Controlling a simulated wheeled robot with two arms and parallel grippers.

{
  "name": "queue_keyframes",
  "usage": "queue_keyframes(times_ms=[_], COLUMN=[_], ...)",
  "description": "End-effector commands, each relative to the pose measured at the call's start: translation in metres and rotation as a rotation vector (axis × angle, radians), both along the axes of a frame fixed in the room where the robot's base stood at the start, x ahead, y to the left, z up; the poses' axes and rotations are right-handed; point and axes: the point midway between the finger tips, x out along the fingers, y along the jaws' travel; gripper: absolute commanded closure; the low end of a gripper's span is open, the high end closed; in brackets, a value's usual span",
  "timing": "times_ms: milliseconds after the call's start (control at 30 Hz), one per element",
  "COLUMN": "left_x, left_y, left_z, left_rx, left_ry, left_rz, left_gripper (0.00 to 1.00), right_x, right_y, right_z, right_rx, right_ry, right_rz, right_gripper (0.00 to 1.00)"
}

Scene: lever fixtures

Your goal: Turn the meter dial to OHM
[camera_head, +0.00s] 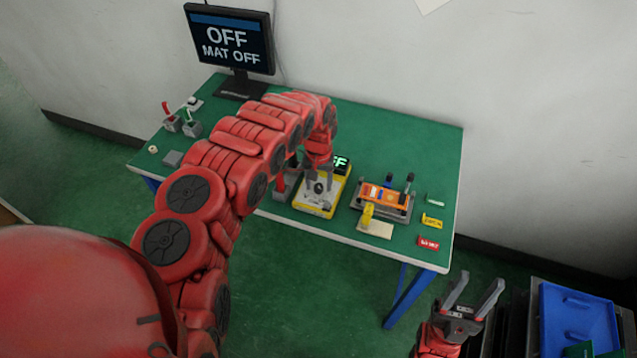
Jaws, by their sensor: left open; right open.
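My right gripper (474,291) is open and empty, off the bench at the lower right, fingers pointing up.
A monitor (230,40) at the back reads "OFF" and "MAT OFF". An orange device (386,194) on a grey base and a yellow upright piece (367,214) stand right of the meter. Small lever fixtures (181,122) are at the left. A blue tray (577,318) is lower right.

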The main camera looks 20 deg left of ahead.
Motion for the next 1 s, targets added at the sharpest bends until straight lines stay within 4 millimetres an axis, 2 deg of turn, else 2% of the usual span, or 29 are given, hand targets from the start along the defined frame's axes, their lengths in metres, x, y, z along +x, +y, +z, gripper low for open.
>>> queue_keyframes(times_ms=[400, 733, 1000], left_x=[-0.0006, -0.0004, -0.0002], left_y=[0.0004, 0.0002, 0.0001], left_z=[-0.0060, -0.0057, -0.0057], left_rx=[0.001, 0.000, 0.000], left_ry=[0.000, 0.000, 0.000], left_rz=[0.001, 0.001, -0.004], left_gripper=[0.42, 1.00, 1.00], right_x=[0.0000, 0.0001, 0.0000], right_y=[0.0000, 0.0000, 0.0000], right_z=[0.0012, 0.0011, 0.0008], right_rx=[0.000, 0.000, 0.000], right_ry=[0.000, 0.000, 0.000], right_rz=[0.000, 0.000, 0.000], right_gripper=[0.50, 0.50, 0.50])
